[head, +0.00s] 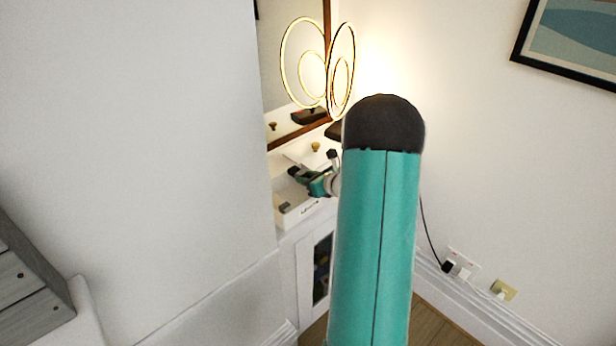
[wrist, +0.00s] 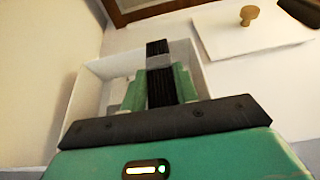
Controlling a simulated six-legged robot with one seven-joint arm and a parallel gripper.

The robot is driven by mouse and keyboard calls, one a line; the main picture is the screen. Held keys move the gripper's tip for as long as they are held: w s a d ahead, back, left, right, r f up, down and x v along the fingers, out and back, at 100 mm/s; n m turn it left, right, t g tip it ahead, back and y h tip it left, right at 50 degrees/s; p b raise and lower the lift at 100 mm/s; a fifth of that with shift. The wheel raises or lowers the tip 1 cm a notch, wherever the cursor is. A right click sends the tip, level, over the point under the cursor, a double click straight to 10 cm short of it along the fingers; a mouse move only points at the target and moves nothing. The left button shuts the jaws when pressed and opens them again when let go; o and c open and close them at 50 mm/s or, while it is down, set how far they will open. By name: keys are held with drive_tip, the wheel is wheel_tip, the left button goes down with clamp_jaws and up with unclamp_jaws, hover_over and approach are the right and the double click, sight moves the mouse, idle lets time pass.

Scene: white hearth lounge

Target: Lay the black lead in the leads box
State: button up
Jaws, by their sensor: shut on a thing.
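The leads box (head: 302,215) is a white open box on top of a white cabinet, with small dark writing on its front. It also shows in the wrist view (wrist: 82,100), its walls around my fingers. My gripper (wrist: 160,84) points into the box with its green fingers shut on the black lead (wrist: 159,92), a dark ribbed bundle between them. Whether the lead touches the box floor cannot be told. In the head view my gripper (head: 318,186) is over the box, partly hidden by my own arm, and the lead is hard to make out.
A white lid (wrist: 225,40) with a wooden knob (wrist: 249,14) lies beside the box. A brown-framed mirror (head: 290,75) and glowing ring lamp (head: 341,72) stand behind. A wall juts out at left. A cable runs to sockets (head: 462,262) at right.

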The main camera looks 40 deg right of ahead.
drive_tip(key=shift+f, duration=0.3)
drive_tip(key=o, duration=1)
drive_tip(key=shift+c, duration=0.2)
drive_tip(key=shift+r, duration=0.15)
drive_tip(key=shift+r, duration=0.3)
drive_tip(key=v, duration=1.2)
drive_tip(key=shift+r, duration=0.2)
